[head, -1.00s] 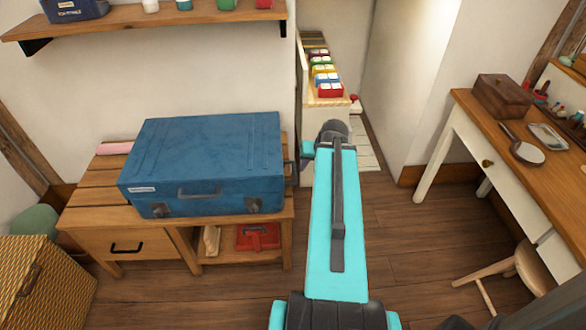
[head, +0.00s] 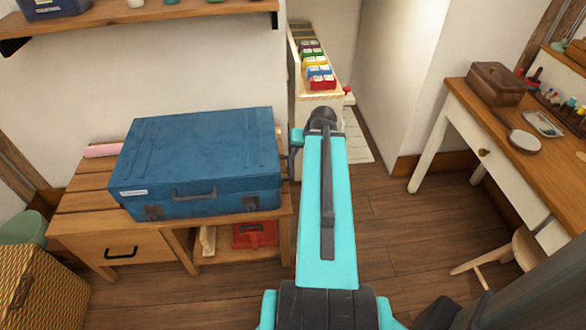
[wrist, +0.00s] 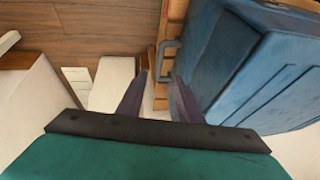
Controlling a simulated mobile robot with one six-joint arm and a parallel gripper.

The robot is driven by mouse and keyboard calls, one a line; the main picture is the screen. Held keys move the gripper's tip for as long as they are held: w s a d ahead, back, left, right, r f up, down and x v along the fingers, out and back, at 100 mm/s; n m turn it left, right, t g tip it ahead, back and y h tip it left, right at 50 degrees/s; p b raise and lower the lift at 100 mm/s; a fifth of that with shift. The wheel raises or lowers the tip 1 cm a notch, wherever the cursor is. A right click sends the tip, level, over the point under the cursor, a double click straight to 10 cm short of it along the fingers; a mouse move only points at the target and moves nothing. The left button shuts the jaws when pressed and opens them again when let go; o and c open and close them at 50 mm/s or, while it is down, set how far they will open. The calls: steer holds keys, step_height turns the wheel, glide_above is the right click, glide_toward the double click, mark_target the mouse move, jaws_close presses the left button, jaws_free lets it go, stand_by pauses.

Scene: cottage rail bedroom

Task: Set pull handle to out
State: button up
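A blue suitcase (head: 200,160) lies flat on a wooden bench, with one carry handle (head: 194,191) on its front side. A grey bar-shaped pull handle (wrist: 164,58) stands out from the suitcase's short right end; it also shows as a dark loop in the head view (head: 292,160). My gripper (wrist: 158,77) is open, its two dark fingers apart with nothing between them. In the wrist view the handle lies just beyond the fingertips, in line with the gap. I see no contact. In the head view my arm hides most of my gripper.
The slatted bench (head: 85,200) has a drawer and a shelf holding a red object (head: 255,236). A patterned chest (head: 42,283) stands at front left. A desk (head: 468,112) and a stool (head: 505,260) stand at right. Wood floor (head: 385,225) is clear between.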

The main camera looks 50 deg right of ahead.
mark_target(291, 169)
steer(key=b+x, duration=0.5)
steer(key=x, duration=0.8)
steer(key=shift+w+d+f, duration=0.1)
steer(key=shift+f, duration=0.2)
stand_by(0.4)
jaws_close()
